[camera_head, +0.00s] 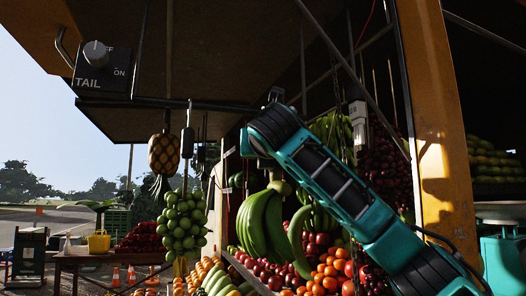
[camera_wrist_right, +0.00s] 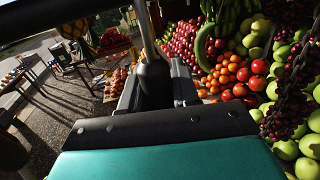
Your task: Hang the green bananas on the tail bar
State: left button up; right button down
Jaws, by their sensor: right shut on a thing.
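The green bananas (camera_head: 262,226) hang as a large bunch at the middle of the head view, in front of the fruit. Their crown shows just below my right arm; what holds it from above is hidden behind the arm. My right gripper (camera_wrist_right: 157,90) is shut on a dark, bulb-shaped handle (camera_wrist_right: 153,72) with a rod rising from it. I cannot tell whether this handle carries the bananas. A dark tail bar (camera_head: 150,103) runs below the switch box marked TAIL (camera_head: 102,67). My left gripper is not in view.
A pineapple (camera_head: 164,153) and a bunch of round green fruit (camera_head: 182,226) hang under the bar, left of the bananas. An orange post (camera_head: 430,120) stands at right. Piled fruit (camera_head: 326,272) lies below. A table (camera_head: 100,257) stands at left.

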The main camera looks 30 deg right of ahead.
jog(key=shift+s+r, duration=0.1)
jog(key=shift+r, duration=0.1)
jog(key=c, duration=0.9)
grip_release()
jog(key=shift+a, duration=0.1)
jog(key=shift+o, duration=0.7)
jog(key=shift+f, duration=0.3)
jog(key=b+v, duration=0.2)
jog(key=v, duration=1.1)
jog(key=shift+r, duration=0.1)
